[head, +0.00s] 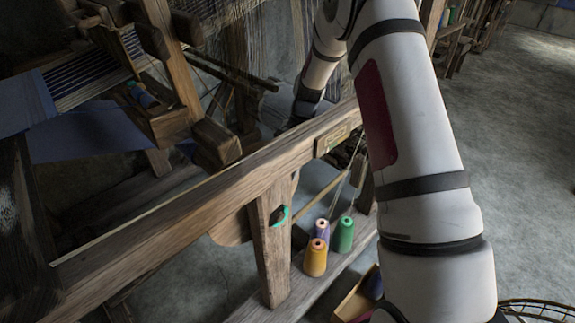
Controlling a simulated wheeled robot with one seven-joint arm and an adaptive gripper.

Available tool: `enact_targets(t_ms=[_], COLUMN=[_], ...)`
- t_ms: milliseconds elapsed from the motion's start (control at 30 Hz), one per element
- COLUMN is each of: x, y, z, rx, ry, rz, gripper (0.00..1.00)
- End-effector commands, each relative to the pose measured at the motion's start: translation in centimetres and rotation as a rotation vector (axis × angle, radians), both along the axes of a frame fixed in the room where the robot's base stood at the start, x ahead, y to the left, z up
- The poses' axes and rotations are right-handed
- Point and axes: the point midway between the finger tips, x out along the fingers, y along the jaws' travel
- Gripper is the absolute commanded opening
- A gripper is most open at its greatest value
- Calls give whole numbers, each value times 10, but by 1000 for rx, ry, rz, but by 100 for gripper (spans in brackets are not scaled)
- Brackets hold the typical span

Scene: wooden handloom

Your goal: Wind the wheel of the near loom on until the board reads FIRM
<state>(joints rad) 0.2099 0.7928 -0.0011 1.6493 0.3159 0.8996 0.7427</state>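The near loom's long wooden beam (190,192) runs from lower left to upper right. A small board (332,140) with a yellowish label is fixed on its face; its lettering is too small to read. A rounded wooden piece (230,229) shows partly behind the post under the beam; I cannot tell whether it is the wheel. A dark fitting with a teal arc (280,215) sits on that post. My arm reaches over the beam, and its dark end goes down behind it, left of the board. My gripper's fingers are hidden there, so its hold cannot be seen.
Orange (316,259), purple (322,232) and green (344,235) thread cones stand on a low plank right of the post. A wooden box (353,301) and a wire basket (536,309) are at the bottom right. Open grey floor (515,170) lies to the right.

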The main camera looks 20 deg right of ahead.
Motion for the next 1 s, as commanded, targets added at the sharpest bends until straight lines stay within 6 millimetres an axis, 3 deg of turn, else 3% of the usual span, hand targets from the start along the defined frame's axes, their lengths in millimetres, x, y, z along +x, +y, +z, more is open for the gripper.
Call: enact_targets(t_ms=[333, 367, 433, 767, 1000], x=[0, 0, 0, 1, 5], y=[0, 0, 0, 0, -9], z=[-2, -2, -2, 0, 29], rx=[14, 14, 14, 13, 12], ry=[5, 5, 5, 4, 0], rz=[1, 1, 1, 1, 1], gripper=[0, 36, 49, 49, 49])
